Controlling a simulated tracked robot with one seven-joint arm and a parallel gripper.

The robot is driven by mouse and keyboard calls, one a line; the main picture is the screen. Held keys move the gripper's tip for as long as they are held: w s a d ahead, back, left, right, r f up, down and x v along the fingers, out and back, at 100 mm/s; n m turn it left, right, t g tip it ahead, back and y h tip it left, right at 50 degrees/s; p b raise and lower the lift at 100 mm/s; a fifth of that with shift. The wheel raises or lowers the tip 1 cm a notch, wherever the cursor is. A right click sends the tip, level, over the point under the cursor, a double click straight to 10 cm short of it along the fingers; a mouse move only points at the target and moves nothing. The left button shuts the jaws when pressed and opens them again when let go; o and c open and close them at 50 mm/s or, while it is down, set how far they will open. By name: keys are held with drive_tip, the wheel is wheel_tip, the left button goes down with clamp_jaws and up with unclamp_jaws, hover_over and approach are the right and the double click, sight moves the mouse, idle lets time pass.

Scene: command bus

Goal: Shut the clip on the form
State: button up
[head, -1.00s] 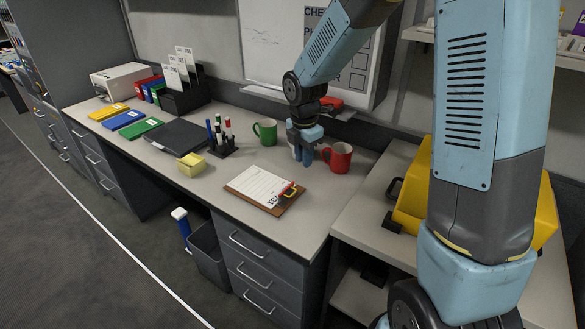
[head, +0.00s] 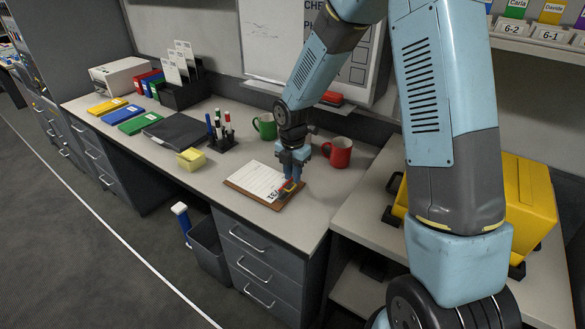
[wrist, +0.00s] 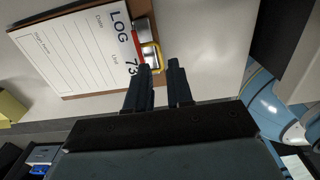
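The form (head: 252,178) is a white printed sheet on a brown clipboard (head: 245,192), lying flat near the desk's front edge. In the wrist view the form (wrist: 75,50) shows "LOG" and lines of text. The clip at the board's right end has a red bar, a yellow loop (wrist: 151,54) and a silver plate (wrist: 144,30). My gripper (wrist: 159,66) has its two dark fingers apart with nothing between them. Its tips are beside the yellow loop; I cannot tell whether they touch. In the head view my gripper (head: 291,180) points down over the clip and partly hides it.
A red mug (head: 339,153) stands close to the right of my gripper, a green mug (head: 266,127) behind it. A yellow note block (head: 191,160) and pen holder (head: 222,140) stand left. A yellow case (head: 528,205) sits on the right-hand surface.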

drive_tip(key=shift+f, duration=1.95)
clamp_jaws()
